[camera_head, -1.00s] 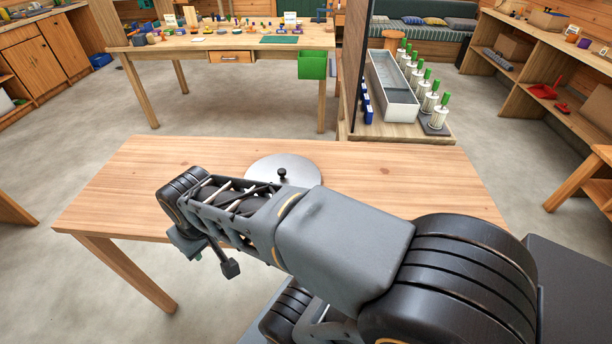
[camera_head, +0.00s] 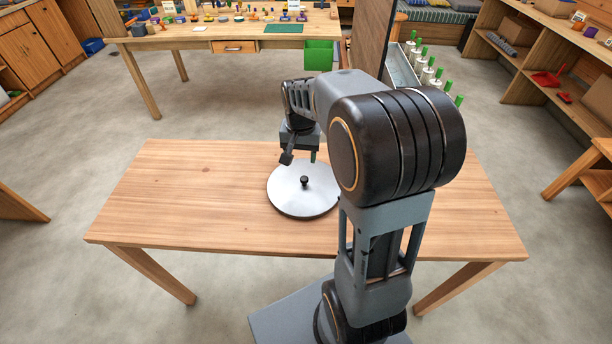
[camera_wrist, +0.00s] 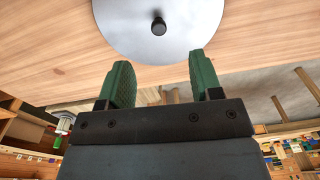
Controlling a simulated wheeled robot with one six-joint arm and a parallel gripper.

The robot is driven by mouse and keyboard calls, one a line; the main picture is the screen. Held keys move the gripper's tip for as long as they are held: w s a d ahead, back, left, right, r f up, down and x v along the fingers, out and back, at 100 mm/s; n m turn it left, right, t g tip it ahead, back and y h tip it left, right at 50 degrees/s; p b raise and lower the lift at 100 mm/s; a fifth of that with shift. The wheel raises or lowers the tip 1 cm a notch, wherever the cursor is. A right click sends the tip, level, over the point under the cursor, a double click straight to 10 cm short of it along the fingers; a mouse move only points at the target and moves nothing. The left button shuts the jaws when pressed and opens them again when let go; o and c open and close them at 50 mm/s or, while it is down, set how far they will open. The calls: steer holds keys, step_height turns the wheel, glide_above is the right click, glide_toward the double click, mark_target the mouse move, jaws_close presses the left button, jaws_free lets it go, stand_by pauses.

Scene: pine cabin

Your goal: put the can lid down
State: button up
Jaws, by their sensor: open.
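The can lid (camera_head: 290,200) is a round silver disc with a small black knob (camera_head: 304,181) in its middle. It lies on the wooden table (camera_head: 180,200) in front of me. My gripper (camera_head: 305,158) is at the lid's far edge in the head view, partly hidden by my arm. In the wrist view my gripper (camera_wrist: 160,82) shows two green fingers spread apart with nothing between them. The lid (camera_wrist: 125,25) and its knob (camera_wrist: 158,26) lie beyond the fingertips there, apart from them.
The left part of the table is bare. A long workbench (camera_head: 200,42) with small items and a green bin (camera_head: 319,56) stands behind. Several green-topped white spools (camera_head: 428,75) stand behind my arm at right. Shelves (camera_head: 540,60) line the right wall.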

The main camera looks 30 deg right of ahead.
steer(key=w+d+f+m, duration=0.1)
steer(key=w+d+f, duration=0.1)
glide_above(304, 178)
steer(key=f, duration=0.6)
steer(key=shift+s+p, duration=0.2)
steer(key=shift+p, duration=0.2)
steer(key=shift+w+f+p, duration=0.15)
steer(key=shift+f+p, duration=0.2)
steer(key=shift+f, duration=2.6)
jaws_close()
steer(key=shift+r, duration=0.15)
